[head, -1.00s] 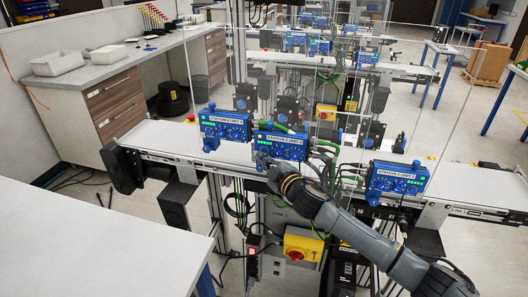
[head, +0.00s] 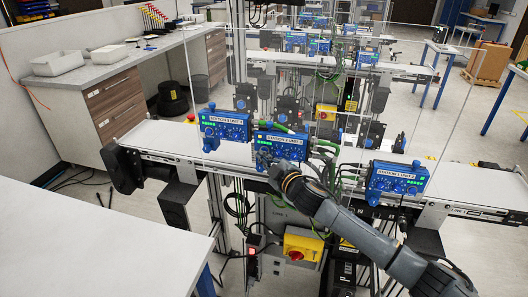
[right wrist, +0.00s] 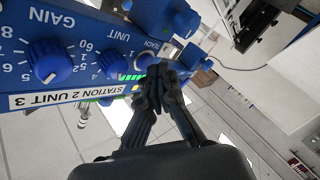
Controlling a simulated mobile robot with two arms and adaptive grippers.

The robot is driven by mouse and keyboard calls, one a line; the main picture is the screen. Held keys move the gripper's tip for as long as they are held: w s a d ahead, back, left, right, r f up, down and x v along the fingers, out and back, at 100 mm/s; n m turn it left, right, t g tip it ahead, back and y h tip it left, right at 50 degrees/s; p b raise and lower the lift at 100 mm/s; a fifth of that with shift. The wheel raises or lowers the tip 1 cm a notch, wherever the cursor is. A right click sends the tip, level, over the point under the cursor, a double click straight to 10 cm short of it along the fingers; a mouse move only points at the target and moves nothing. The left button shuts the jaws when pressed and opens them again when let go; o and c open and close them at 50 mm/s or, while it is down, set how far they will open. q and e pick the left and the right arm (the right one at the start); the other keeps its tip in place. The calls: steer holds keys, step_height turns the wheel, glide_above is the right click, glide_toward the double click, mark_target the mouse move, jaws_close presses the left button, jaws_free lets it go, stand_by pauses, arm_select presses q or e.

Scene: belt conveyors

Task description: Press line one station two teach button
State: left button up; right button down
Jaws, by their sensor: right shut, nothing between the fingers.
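The blue control box labelled Station 2 Unit 3 (head: 281,147) is the middle one on the nearest conveyor. In the right wrist view it appears upside down, with a GAIN knob (right wrist: 48,61), a second numbered knob (right wrist: 112,64) and a TEACH label (right wrist: 151,46). My right gripper (right wrist: 163,78) is shut and empty, its fingertips at the box's edge close to the TEACH label. The fingertips cover the spot beside that label, so I cannot tell whether they touch a button. In the head view my right gripper (head: 264,162) is at the box's lower left.
Similar blue boxes stand to the left (head: 224,126) and right (head: 398,178) on the conveyor (head: 165,139). A yellow switch box with a red knob (head: 303,246) hangs below. Clear panels rise behind the boxes. A white table (head: 90,245) fills the lower left.

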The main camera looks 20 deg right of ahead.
steer(key=shift+w+d, duration=0.25)
steer(key=shift+w, duration=0.05)
stand_by(0.6)
steer(key=shift+s+a, duration=0.45)
steer(key=shift+s, duration=0.2)
steer(key=shift+s+a, duration=0.1)
steer(key=shift+s+a+p, duration=0.4)
steer(key=shift+s+a, duration=0.25)
steer(key=shift+s, duration=0.35)
steer(key=shift+s+a+p, duration=0.35)
steer(key=shift+s+a, duration=0.3)
steer(key=shift+s, duration=0.35)
